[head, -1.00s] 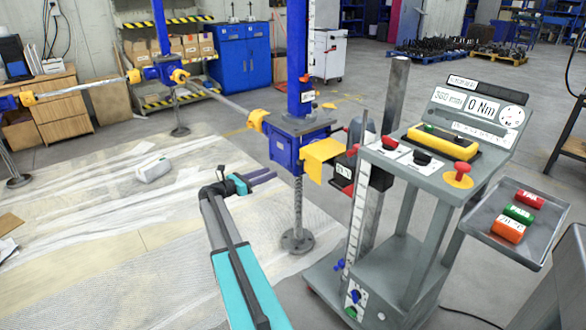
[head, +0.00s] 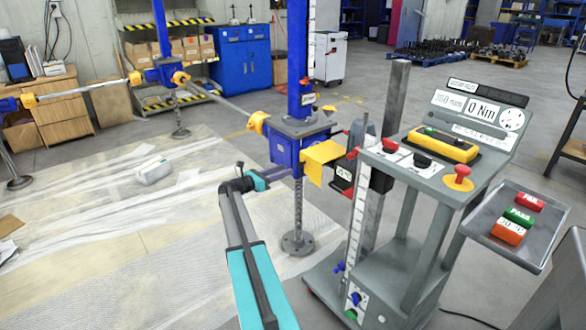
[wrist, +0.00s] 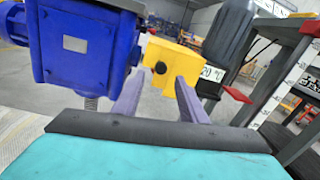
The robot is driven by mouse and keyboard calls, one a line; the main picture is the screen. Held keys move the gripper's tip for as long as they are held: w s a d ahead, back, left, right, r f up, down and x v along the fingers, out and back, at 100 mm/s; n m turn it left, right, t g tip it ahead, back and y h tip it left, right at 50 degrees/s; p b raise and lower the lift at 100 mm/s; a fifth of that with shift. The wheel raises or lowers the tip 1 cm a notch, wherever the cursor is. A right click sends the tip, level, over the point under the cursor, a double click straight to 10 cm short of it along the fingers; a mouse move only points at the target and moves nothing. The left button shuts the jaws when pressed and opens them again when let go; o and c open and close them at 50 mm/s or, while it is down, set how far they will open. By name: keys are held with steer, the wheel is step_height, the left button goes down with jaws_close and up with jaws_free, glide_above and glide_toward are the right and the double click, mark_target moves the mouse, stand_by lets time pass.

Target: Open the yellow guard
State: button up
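The yellow guard (head: 322,156) is a bent sheet on the right side of the blue screw jack gearbox (head: 284,148). In the wrist view the guard (wrist: 176,62) lies ahead, just beyond my fingertips, with a dark round part on its face. My gripper (wrist: 154,84) is open and empty, its two purple fingers apart and pointing toward the guard. I see no clear contact. In the head view my gripper (head: 278,173) is just below and left of the guard, beside the gearbox, with its tips partly hidden.
A grey control stand (head: 405,200) with buttons and a display stands right of the jack. A dark motor (wrist: 230,35) is close right of the guard. The jack's screw (head: 298,210) runs down to a floor plate.

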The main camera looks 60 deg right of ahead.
mark_target(298, 164)
steer(key=shift+x, duration=3.05)
jaws_close()
steer(key=shift+a, duration=0.35)
steer(key=shift+d, duration=0.35)
steer(key=shift+d+r, duration=0.1)
